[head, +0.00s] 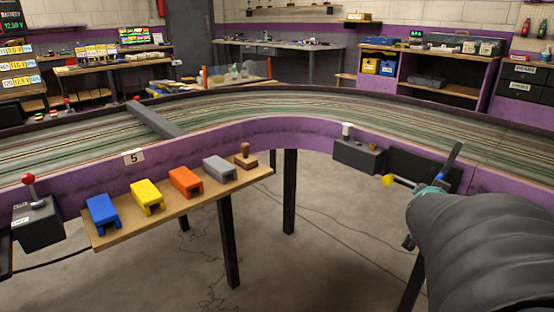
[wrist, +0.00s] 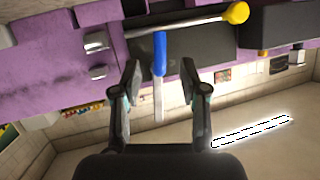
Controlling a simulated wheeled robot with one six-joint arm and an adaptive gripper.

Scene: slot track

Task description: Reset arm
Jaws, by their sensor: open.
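A metal rod with a yellow knob stands out from the dark panel on the purple track side; the knob (head: 388,180) shows left of my gripper (head: 428,195) in the head view. In the wrist view the rod (wrist: 165,27) crosses the top, its yellow knob (wrist: 236,13) at the upper right. A blue-ended piece (wrist: 160,54) with a pale grey strip shows between the finger lines of my gripper (wrist: 164,72); the blue also shows in the head view (head: 440,178). My gripper is open with a gap between its fingers. I cannot tell whether it touches the rod.
The purple-sided slot track (head: 262,132) curves across the view. A grey box with a white knob (head: 347,131) is mounted left of the panel. A wooden shelf (head: 112,238) holds several coloured blocks and a stamp. A red-knobbed lever box (head: 38,224) is at far left. The floor below is mostly clear.

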